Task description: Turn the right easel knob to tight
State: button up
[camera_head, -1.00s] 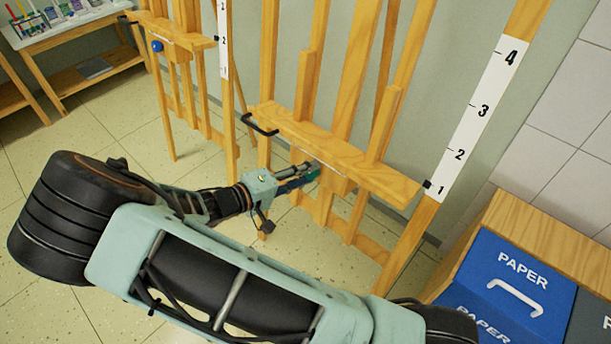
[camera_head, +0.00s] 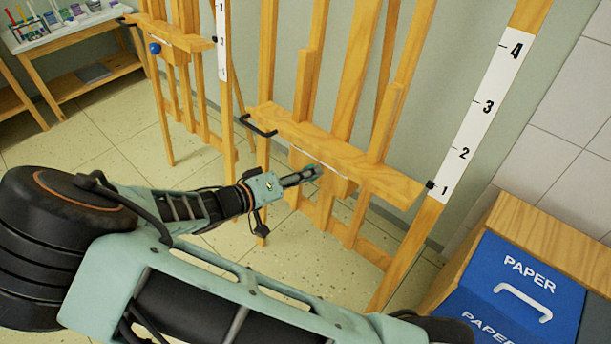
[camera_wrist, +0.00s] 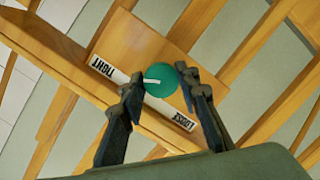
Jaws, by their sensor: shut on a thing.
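The right easel (camera_head: 345,152) stands in the middle of the head view, its wooden ledge across it. In the wrist view its round green knob (camera_wrist: 163,82) sits on the wood beside a white label strip (camera_wrist: 158,104) reading TIGHT at one end and LOOSE at the other. The knob's white pointer mark (camera_wrist: 152,80) points to the picture's left, towards the TIGHT end. My gripper (camera_wrist: 160,79) has one finger on each side of the knob and is shut on it. In the head view my gripper (camera_head: 318,173) is at the ledge's front, hiding the knob.
A second easel (camera_head: 178,38) with a blue knob (camera_head: 155,48) stands to the left. Blue PAPER bins (camera_head: 510,275) in a wooden unit are at the lower right. A shelf table (camera_head: 75,30) with art supplies is at the upper left. Open floor lies between.

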jog(key=o, duration=1.2)
jog(key=shift+c, duration=0.2)
jog(key=v, duration=1.2)
